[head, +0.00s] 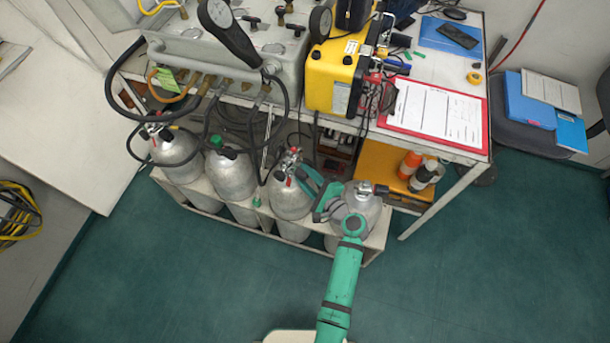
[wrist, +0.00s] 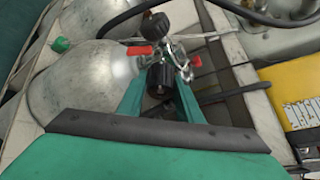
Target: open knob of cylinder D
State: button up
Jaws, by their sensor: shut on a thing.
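Several silver gas cylinders stand in a row in a low rack; I can read no letters on them. My gripper (head: 304,175) reaches from the right to the valve of the third cylinder from the left (head: 288,201). In the wrist view my two green fingers (wrist: 160,88) are shut on the sides of a black knob (wrist: 158,77). Behind the knob are a metal valve and red parts (wrist: 196,63). The knob's far side is hidden. The rightmost cylinder (head: 366,206) stands under my wrist, partly covered by it.
The light rack (head: 375,243) surrounds the cylinders. Black hoses (head: 283,110) hang from the grey panel (head: 190,55) close to the valves. The table with a yellow case (head: 325,80) and red clipboard (head: 430,115) stands behind. The green floor in front is clear.

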jog(key=shift+d+n, duration=0.1)
jog(key=shift+n, duration=0.2)
jog(key=shift+f+n+t, duration=0.1)
jog(key=shift+n+t, duration=0.7)
jog(key=shift+n, duration=0.3)
jog(key=n+t, duration=0.1)
jog(key=n, duration=0.2)
jog(key=shift+t+y, duration=0.3)
jog(key=shift+y, duration=0.1)
jog(key=n+y, duration=0.1)
jog(key=n, duration=0.2)
jog(key=shift+d+f+n+t, duration=0.1)
jog(key=shift+n+t, duration=0.2)
jog(key=shift+t, duration=0.1)
jog(key=shift+n+y, duration=0.9)
jog(key=shift+n, duration=0.9)
jog(key=shift+t, duration=0.3)
jog(key=o, duration=1)
jog(key=shift+o, duration=0.2)
